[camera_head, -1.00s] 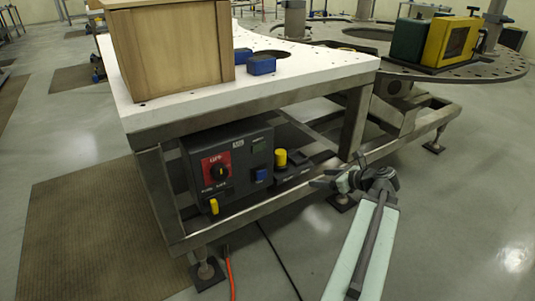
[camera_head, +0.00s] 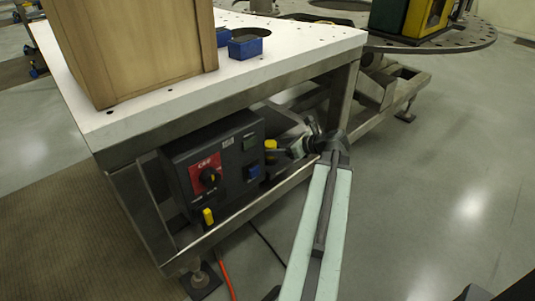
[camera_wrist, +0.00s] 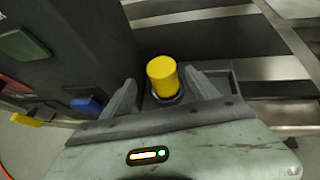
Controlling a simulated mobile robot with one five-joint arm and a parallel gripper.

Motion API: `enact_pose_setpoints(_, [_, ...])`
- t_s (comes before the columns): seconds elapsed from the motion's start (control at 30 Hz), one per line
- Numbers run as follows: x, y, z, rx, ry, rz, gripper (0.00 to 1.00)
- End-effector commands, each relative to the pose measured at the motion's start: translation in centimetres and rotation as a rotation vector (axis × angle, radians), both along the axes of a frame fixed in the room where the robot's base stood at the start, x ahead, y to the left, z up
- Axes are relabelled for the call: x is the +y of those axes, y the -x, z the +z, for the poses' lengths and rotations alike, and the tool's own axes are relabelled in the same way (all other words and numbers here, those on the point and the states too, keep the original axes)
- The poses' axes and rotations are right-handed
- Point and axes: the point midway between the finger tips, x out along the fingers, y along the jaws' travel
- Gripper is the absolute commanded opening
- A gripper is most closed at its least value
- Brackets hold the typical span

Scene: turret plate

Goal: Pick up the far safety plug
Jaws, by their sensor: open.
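The far safety plug is a yellow upright cylinder (camera_wrist: 163,76) in a dark round socket in the wrist view. It also shows, partly hidden by my gripper, in the head view (camera_head: 270,146). My gripper (camera_head: 284,150) reaches under the white table beside it. In the wrist view my gripper's (camera_wrist: 161,88) two fingers are open, one on each side of the plug, with gaps showing. Another yellow plug (camera_head: 208,216) sits low on the near end of the dark control box (camera_head: 226,150); it also shows in the wrist view (camera_wrist: 27,119).
The box carries a red switch panel (camera_head: 206,176), a green button and a blue button (camera_head: 254,172). The white tabletop (camera_head: 290,52) overhangs it, with a wooden crate (camera_head: 135,50) and blue blocks on top. A steel rail (camera_head: 245,212) runs in front. Floor to the right is clear.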

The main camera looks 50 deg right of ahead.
Motion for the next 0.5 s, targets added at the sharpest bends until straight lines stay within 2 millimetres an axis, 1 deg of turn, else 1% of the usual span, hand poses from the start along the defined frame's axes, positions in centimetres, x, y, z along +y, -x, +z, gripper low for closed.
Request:
enact_pose_setpoints(0.17, [0.0,-0.7,-0.6,0.0,0.0,0.0,0.7])
enact_pose_setpoints(0.33, [-0.2,-3.1,-2.5,0.0,0.001,0.003,0.7])
enact_pose_setpoints(0.4, [0.0,-4.1,-2.9,0.001,0.001,0.001,0.7])
enact_pose_setpoints(0.5, [0.1,-4.7,-3.0,0.0,0.0,0.001,0.7])
